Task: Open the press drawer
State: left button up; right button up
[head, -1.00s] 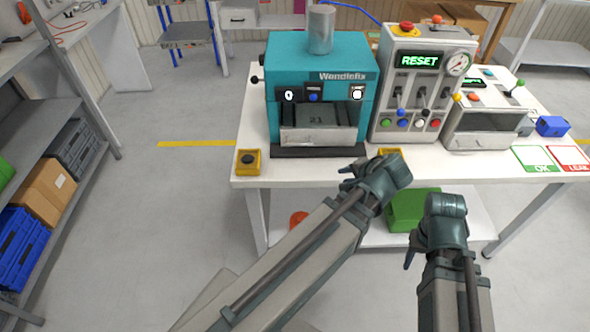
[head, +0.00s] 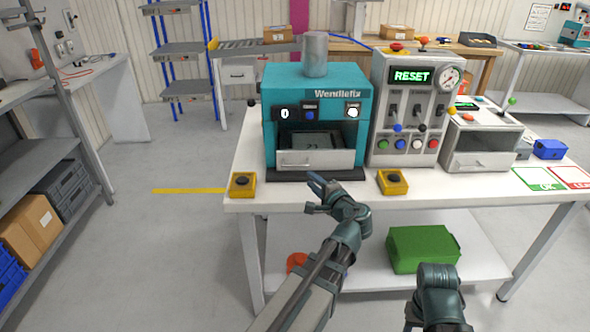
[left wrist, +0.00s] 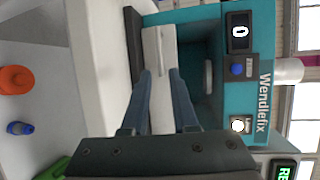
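The teal press (head: 316,85), labelled Wendlefix, stands on the white table. Its drawer (head: 312,160) is a pale front with a bar handle, low in the press opening; it looks shut. The drawer front also shows in the left wrist view (left wrist: 160,62), with its handle turned upright there. My left gripper (head: 316,190) is in front of and below the drawer, apart from it. In the left wrist view its two fingers (left wrist: 161,78) are spread, with nothing between them, pointing at the drawer. My right arm is low at the right; its fingertips are not clear.
Yellow button boxes (head: 242,185) and (head: 393,182) stand on the table's front edge, either side of the press. A grey control box (head: 408,105) reading RESET adjoins it at right. A green case (head: 423,248) sits on the lower shelf.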

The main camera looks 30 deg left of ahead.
aim_at(296, 166)
pick_arm(q)
jog(key=b+x, duration=0.2)
jog(key=x, duration=1)
jog(key=shift+w+a+f, duration=0.15)
jog(key=shift+a, duration=0.1)
grip_shut()
dwell(0.9)
